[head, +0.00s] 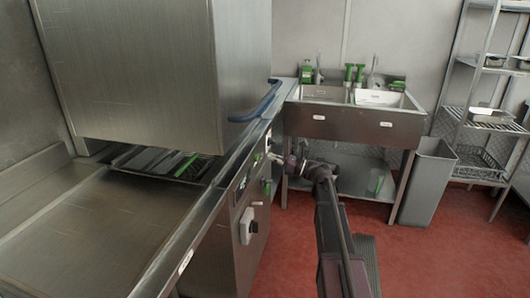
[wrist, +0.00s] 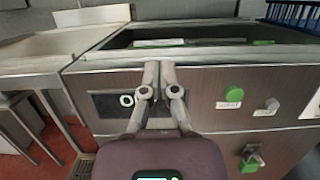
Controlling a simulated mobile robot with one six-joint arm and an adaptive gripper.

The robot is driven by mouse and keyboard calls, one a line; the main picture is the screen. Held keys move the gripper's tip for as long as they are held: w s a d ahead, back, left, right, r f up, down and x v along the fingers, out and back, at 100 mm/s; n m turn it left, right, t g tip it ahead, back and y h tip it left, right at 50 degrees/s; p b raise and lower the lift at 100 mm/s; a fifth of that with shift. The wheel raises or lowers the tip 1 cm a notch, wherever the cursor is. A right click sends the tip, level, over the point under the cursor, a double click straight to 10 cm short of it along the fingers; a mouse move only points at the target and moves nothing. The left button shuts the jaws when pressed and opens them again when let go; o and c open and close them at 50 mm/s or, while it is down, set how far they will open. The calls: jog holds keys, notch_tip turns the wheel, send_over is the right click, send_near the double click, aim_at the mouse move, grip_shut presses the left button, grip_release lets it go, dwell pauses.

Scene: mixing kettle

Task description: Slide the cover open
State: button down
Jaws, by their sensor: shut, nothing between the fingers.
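A large brushed-steel hood (head: 150,70) stands over the counter at the left of the head view. It looks like the cover, though I cannot be sure. A blue bar handle (head: 262,103) sticks out at its lower right edge. My gripper (head: 274,157) is in front of the machine's front panel, below and apart from the blue handle. In the wrist view my gripper (wrist: 158,75) has its fingers together and empty, pointing at the panel (wrist: 210,85) just under the counter edge. Whether the fingertips touch the panel I cannot tell.
The panel bears a green knob (wrist: 234,92), a dark display (wrist: 115,103) and a lower valve or switch (wrist: 252,158). A steel sink (head: 350,115) stands beyond, with a grey bin (head: 427,180) and a wire shelf (head: 485,120) to its right.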

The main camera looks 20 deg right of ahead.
aim_at(240, 66)
jog(key=w+a+r+p, duration=0.4)
jog(key=a+r+p, duration=0.2)
jog(key=a, duration=0.1)
jog(key=shift+w+a+r, duration=0.15)
jog(key=shift+w+a, duration=0.1)
jog(key=shift+a, duration=0.15)
dwell(0.3)
jog(key=shift+r, duration=0.1)
dwell(0.4)
notch_tip(240, 66, up, 29)
jog(key=p, duration=2.9)
jog(key=shift+f, duration=0.25)
notch_tip(240, 66, down, 4)
jog(key=b, duration=0.4)
jog(key=b+v, duration=0.2)
jog(key=v, duration=0.8)
jog(key=shift+r, duration=0.15)
jog(key=shift+a, duration=0.15)
